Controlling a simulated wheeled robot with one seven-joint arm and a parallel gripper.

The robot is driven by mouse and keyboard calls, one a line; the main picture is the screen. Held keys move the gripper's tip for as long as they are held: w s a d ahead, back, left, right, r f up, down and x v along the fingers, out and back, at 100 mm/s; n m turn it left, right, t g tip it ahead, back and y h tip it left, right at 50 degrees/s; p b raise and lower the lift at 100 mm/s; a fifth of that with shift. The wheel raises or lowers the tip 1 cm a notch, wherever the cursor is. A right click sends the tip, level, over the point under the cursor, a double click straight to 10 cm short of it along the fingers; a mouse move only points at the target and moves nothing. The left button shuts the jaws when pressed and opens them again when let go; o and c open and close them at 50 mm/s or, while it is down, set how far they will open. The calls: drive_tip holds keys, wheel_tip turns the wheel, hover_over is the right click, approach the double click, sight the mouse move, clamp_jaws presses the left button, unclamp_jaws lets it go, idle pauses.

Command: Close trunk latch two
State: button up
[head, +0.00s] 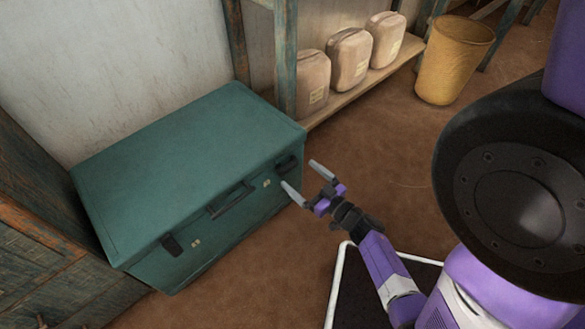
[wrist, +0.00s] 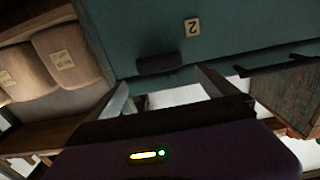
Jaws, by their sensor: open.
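The green trunk (head: 160,155) stands against the wall with its lid down. Latch two is the dark latch (head: 287,164) near the right end of its front, above a small pale label (head: 267,183). In the wrist view the label (wrist: 192,27) reads 2, upside down, with the dark latch (wrist: 160,64) beside it. I cannot tell whether this latch is fastened. My gripper (head: 305,180) is open and empty, just in front of the trunk's right end. In the wrist view the latch lies between the open fingers (wrist: 160,88), apparently beyond their tips.
Another dark latch (head: 172,245) and a handle (head: 232,200) are on the trunk's front. A low shelf (head: 350,88) with tan containers (head: 349,60) stands behind at the right, near a yellow basket (head: 455,60). A wooden frame (head: 40,255) is at left.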

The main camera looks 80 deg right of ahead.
sight(290, 167)
drive_tip(key=b+x, duration=0.1)
drive_tip(key=x, duration=0.4)
drive_tip(key=shift+s+a, duration=0.1)
drive_tip(key=c, duration=1.4)
